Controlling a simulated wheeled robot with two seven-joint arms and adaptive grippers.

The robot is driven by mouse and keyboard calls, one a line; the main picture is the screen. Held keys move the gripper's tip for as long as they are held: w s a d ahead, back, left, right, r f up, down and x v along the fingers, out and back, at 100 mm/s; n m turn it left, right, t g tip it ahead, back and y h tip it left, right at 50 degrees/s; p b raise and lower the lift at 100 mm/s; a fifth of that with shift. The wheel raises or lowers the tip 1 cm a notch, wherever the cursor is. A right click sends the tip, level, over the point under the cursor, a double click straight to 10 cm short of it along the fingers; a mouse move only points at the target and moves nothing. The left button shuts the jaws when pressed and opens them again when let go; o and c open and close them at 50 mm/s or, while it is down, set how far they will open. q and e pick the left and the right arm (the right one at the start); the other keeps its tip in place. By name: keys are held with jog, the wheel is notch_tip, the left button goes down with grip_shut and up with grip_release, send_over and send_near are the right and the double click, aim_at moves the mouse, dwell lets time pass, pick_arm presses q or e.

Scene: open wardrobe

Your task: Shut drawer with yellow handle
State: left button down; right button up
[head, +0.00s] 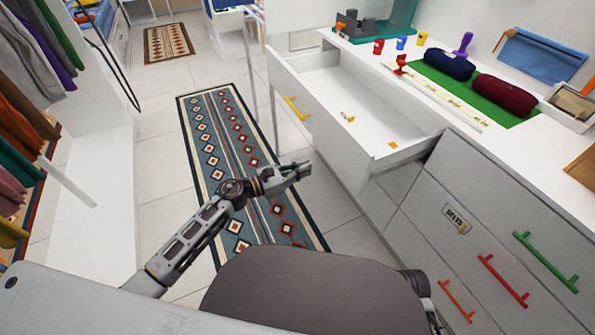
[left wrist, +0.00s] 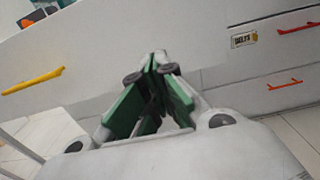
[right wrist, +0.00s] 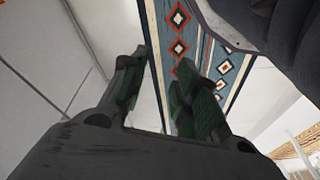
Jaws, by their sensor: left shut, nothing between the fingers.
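The drawer with the yellow handle (head: 335,142) is pulled out of the white dresser in the head view. Its yellow handle (head: 296,108) is on the front panel; the handle also shows at the left of the left wrist view (left wrist: 33,80). My left gripper (head: 306,168) is shut and empty, in front of the panel's near end, to the near side of the handle. In the left wrist view its fingertips (left wrist: 158,58) meet, with the white front beyond; I cannot tell whether they touch it. My right gripper (right wrist: 163,58) is open and empty over the floor.
Small yellow (head: 347,117) and orange (head: 393,145) items lie in the drawer. Closed drawers have green (head: 545,262), red (head: 503,281) and orange (head: 456,300) handles. A patterned rug (head: 215,130) lies on clear floor. Clothes hang at left.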

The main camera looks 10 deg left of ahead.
pick_arm(q)
send_near(340, 156)
jog(key=x, duration=0.5)
jog(key=shift+a, duration=0.1)
jog(key=shift+x, duration=1.05)
pick_arm(e)
jog(key=shift+w+a+r, duration=0.1)
jog(key=shift+w+r, duration=0.05)
jog(key=shift+r, duration=0.35)
jog(key=shift+f, duration=0.1)
pick_arm(q)
jog(key=shift+w+b, duration=0.1)
jog(key=shift+b, duration=0.2)
